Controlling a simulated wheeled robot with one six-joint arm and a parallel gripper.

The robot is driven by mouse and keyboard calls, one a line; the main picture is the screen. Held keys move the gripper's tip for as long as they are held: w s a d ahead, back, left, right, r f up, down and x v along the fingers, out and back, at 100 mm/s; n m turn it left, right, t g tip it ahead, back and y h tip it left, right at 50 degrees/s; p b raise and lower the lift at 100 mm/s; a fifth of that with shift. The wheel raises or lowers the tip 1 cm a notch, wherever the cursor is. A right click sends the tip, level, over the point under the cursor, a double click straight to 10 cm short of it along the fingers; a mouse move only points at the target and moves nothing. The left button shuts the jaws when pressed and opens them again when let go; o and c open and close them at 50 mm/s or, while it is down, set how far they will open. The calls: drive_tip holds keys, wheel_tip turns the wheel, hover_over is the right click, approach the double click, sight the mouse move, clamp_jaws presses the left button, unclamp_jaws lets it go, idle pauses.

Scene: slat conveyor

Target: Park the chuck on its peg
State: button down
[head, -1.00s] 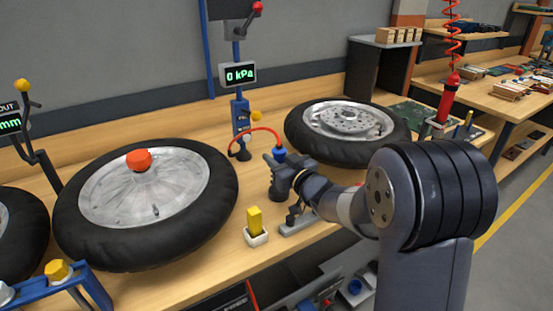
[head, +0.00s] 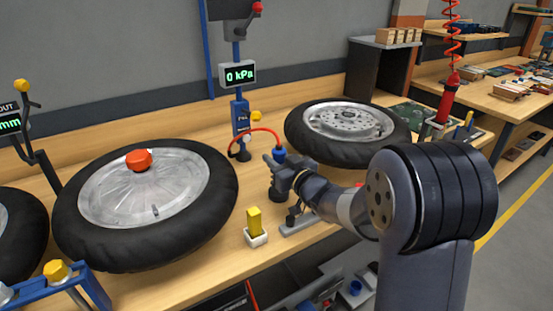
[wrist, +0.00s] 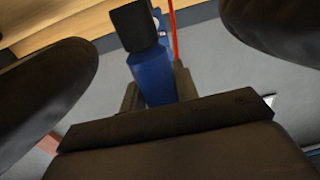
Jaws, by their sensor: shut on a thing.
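The chuck (head: 280,156) is blue, with a red hose arching from its top to the blue inflator post (head: 240,117). My gripper (head: 276,167) is shut on the chuck and holds it above the bench between the two wheels. In the wrist view the blue chuck body (wrist: 165,82), with a black end (wrist: 134,25), sits between my gripper's dark fingers (wrist: 158,95). A dark round stub (head: 278,191) stands on the bench just below my gripper. I cannot tell which part is the peg, or whether the chuck touches it.
A wheel with an orange cap (head: 138,160) lies on the left, its tyre (head: 215,205) near my gripper. Another tyre (head: 300,140) lies behind right. A yellow block in a white holder (head: 256,238) stands in front. The display (head: 238,75) reads 0 kPa.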

drive_tip(key=shift+f+b, duration=0.35)
drive_tip(key=shift+f, duration=0.1)
drive_tip(key=shift+r, duration=0.1)
drive_tip(key=shift+r+p, duration=0.55)
drive_tip(key=shift+r, duration=0.1)
idle(0.4)
drive_tip(key=shift+f+b, duration=0.7)
drive_tip(key=shift+f, duration=0.05)
idle(0.3)
drive_tip(key=shift+r, duration=0.1)
drive_tip(key=shift+r+p, duration=0.55)
drive_tip(key=shift+r, duration=0.1)
